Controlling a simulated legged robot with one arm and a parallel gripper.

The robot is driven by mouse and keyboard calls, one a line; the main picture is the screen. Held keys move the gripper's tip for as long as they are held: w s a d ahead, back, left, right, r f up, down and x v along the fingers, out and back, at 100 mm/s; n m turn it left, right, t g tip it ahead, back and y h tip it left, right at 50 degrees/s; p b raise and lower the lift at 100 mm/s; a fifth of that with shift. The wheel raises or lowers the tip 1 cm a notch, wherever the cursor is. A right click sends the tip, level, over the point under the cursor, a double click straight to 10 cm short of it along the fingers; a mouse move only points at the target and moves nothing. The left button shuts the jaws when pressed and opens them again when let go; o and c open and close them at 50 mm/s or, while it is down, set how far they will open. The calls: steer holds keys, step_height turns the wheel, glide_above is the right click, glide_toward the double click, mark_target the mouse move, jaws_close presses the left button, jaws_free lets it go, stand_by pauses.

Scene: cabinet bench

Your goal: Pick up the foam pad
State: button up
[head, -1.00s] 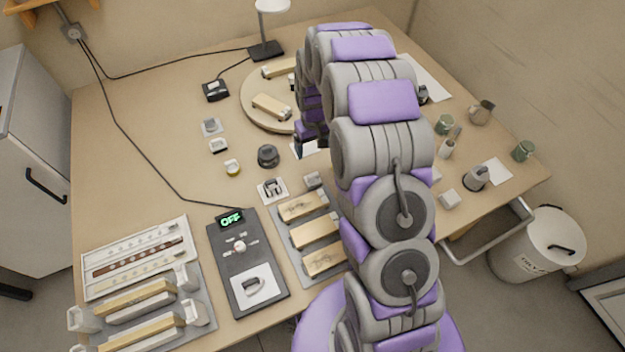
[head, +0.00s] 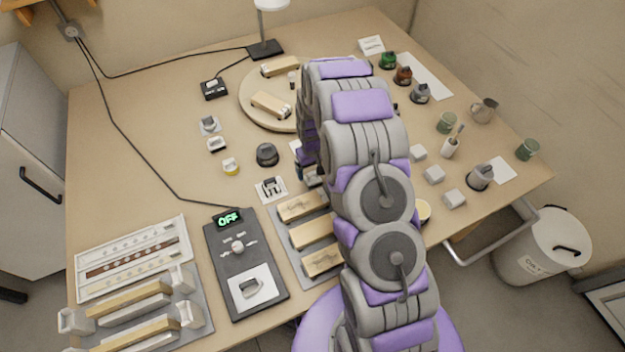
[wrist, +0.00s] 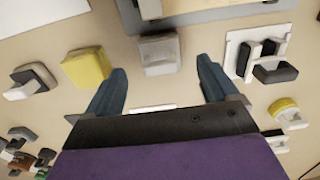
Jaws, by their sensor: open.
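In the wrist view a small grey block (wrist: 160,55) with a paler front lies centred between my fingertips, a little beyond them. A yellow block (wrist: 87,67), foam-like in look, lies just left of my left finger. I cannot tell for certain which of the two is the foam pad. My gripper (wrist: 160,70) is open and empty, its two blue fingers spread above the bench. In the head view my arm hides most of the gripper and the yellow block, and the grey block (head: 313,181) shows only partly beside the arm.
A white card with a black bracket (wrist: 255,53) lies close right of my fingers. A grey tray of wooden blocks (head: 314,233) sits in front. A control box reading OFF (head: 243,262), a round board (head: 255,112) and several pale blocks (head: 434,174) stand around on the bench.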

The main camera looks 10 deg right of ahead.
mark_target(313, 173)
step_height(313, 173, down, 4)
steer(key=shift+f+b, duration=0.1)
steer(key=shift+b, duration=0.45)
steer(key=c, duration=1.1)
steer(key=shift+r, duration=0.25)
steer(key=shift+c, duration=0.2)
step_height(313, 173, up, 10)
steer(key=shift+f+p, duration=0.1)
steer(key=shift+p, duration=1.15)
